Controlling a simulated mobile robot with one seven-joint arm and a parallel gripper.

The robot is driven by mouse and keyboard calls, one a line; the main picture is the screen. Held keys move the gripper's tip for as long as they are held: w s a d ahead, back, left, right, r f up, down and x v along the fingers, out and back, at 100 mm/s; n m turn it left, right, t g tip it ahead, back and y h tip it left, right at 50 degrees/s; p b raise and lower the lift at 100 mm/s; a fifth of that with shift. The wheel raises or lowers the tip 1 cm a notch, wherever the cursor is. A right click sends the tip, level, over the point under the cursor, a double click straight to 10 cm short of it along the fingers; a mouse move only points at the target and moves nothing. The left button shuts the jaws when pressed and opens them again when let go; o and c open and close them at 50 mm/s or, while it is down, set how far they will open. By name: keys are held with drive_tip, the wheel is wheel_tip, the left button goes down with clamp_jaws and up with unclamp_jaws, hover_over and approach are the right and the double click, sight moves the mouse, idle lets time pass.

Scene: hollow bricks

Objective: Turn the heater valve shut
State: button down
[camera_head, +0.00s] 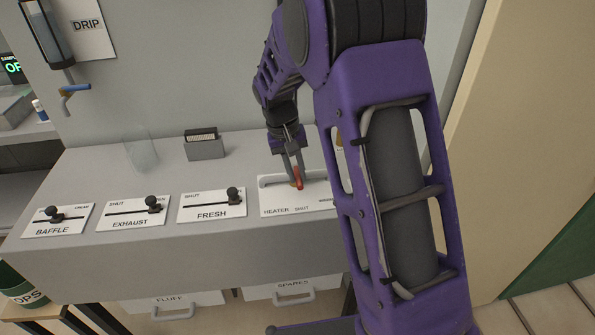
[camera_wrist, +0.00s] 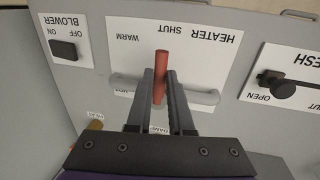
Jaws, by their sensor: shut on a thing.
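The heater valve has a red lever (camera_wrist: 161,66) on a grey pipe (camera_wrist: 203,97), mounted on a white plate (camera_wrist: 125,63) marked HEATER, SHUT and WARM. The wrist view shows the lettering upside down. The lever points across the pipe, its free end near the gap between the words SHUT and WARM. In the head view the red lever (camera_head: 298,178) points toward the console's front edge. My gripper (camera_wrist: 161,84) is shut on the lever, one finger on each side; it also shows in the head view (camera_head: 296,177). The lever's base is partly hidden by the fingers.
Sliders marked BAFFLE (camera_head: 56,216), EXHAUST (camera_head: 138,212) and FRESH (camera_head: 212,206) lie left of the valve. A clear glass (camera_head: 140,148) and a small grey holder (camera_head: 205,147) stand behind them. A BLOWER switch (camera_wrist: 63,49) is beside the plate. My arm hides the console's right side.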

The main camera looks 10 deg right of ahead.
drive_tip(key=shift+r, duration=0.1)
drive_tip(key=c, duration=0.8)
unclamp_jaws()
drive_tip(key=a+r, duration=0.1)
drive_tip(key=r, duration=0.4)
drive_tip(key=a+r+p, duration=0.1)
drive_tip(key=r, duration=0.5)
drive_tip(key=a+r, duration=0.1)
drive_tip(key=r, duration=0.5)
drive_tip(key=shift+a, duration=0.25)
drive_tip(key=shift+d, duration=0.1)
